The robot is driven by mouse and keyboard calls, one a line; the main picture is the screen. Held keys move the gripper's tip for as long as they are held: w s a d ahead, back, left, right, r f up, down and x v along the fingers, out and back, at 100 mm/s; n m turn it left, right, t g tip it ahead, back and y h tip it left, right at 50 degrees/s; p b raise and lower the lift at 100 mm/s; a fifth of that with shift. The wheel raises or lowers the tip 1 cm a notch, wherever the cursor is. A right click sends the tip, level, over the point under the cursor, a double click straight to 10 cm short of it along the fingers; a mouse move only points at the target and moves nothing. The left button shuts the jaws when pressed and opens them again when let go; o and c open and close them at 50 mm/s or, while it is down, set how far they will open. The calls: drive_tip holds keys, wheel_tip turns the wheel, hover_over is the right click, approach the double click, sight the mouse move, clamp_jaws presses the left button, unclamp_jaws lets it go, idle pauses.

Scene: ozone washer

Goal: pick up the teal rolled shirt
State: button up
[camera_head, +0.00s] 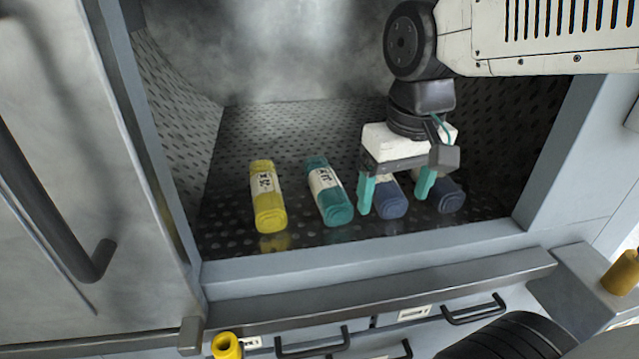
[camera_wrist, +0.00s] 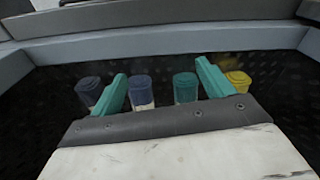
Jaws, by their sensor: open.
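The teal rolled shirt (camera_head: 336,204) lies on the perforated floor of the washer chamber, with a white printed band around it. My gripper (camera_head: 395,190) is open and empty, with its teal fingers pointing down to the right of the teal roll, in front of a navy roll (camera_head: 391,205). In the wrist view, the teal roll (camera_wrist: 185,88) shows between the fingers, close to the right one, beside a navy roll (camera_wrist: 140,92) towards the left one. Whether the fingers are level with the rolls or above them is unclear.
A yellow roll (camera_head: 268,200) lies left of the teal one. Another navy roll (camera_head: 450,195) lies at the right, partly behind a finger. The chamber's front sill (camera_head: 370,259) and side walls bound the space. Bare floor separates the yellow and teal rolls.

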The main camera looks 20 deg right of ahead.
drive_tip(key=shift+g, duration=0.3)
drive_tip(key=w, duration=0.4)
drive_tip(key=w+a, duration=0.1)
drive_tip(key=w, duration=0.2)
drive_tip(key=w+f, duration=0.1)
drive_tip(key=w, duration=0.3)
drive_tip(key=shift+w+a, duration=0.25)
drive_tip(key=shift+w, duration=0.05)
hover_over(326, 177)
drive_tip(key=f, duration=0.3)
drive_tip(key=shift+s+a+m, duration=0.15)
drive_tip(key=shift+s+m, duration=0.1)
drive_tip(key=shift+m, duration=0.15)
drive_tip(key=shift+w+f, duration=0.2)
drive_tip(key=shift+w, duration=0.05)
wheel_tip(326, 177, down, 8)
drive_tip(key=shift+r, duration=0.25)
drive_tip(key=c, duration=1.2)
